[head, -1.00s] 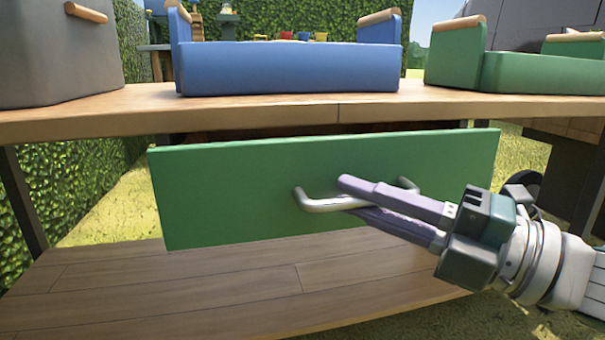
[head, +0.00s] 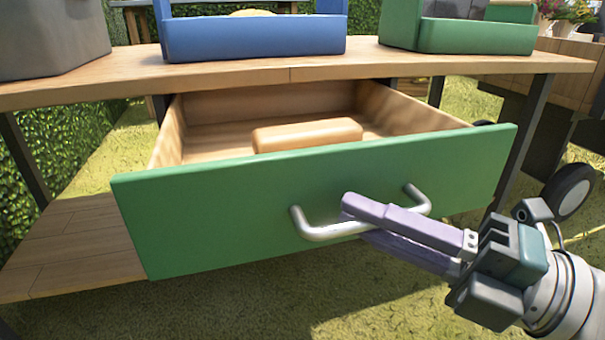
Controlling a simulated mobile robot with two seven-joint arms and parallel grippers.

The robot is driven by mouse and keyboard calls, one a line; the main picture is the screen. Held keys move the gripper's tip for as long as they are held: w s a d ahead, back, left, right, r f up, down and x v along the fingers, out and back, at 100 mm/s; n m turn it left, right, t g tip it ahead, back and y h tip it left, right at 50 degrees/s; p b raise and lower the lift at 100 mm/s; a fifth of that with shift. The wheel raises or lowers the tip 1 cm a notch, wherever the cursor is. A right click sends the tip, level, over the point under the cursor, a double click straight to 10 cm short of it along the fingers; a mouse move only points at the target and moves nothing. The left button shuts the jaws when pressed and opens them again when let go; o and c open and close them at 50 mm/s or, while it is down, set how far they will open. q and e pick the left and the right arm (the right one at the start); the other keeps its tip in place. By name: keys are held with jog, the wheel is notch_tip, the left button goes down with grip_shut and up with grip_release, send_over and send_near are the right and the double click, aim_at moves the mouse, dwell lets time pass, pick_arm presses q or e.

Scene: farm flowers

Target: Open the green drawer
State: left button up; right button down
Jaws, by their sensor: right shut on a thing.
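The green drawer (head: 230,215) is pulled out under the wooden table, and its light wooden inside shows. A silver bar handle (head: 325,231) is on its front. My right gripper (head: 360,215) comes in from the right and is shut on the handle, with one purple finger above the bar and the other below and partly hidden. A rounded light wooden block (head: 307,135) lies inside the drawer. My left gripper is not in view.
On the table top (head: 130,79) stand a grey container (head: 50,40), a blue tray box (head: 255,43) and a green tray box (head: 475,36). A lower wooden shelf (head: 75,240) is at left. A wheeled cart (head: 565,185) stands at right. Grass lies in front.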

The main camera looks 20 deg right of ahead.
dwell(0.3)
jog(key=c, duration=0.9)
grip_release()
jog(key=shift+d, duration=0.1)
jog(key=p+v, duration=0.2)
jog(key=v, duration=0.7)
jog(key=shift+s+d, duration=0.25)
jog(key=shift+d, duration=0.05)
jog(key=shift+r, duration=0.1)
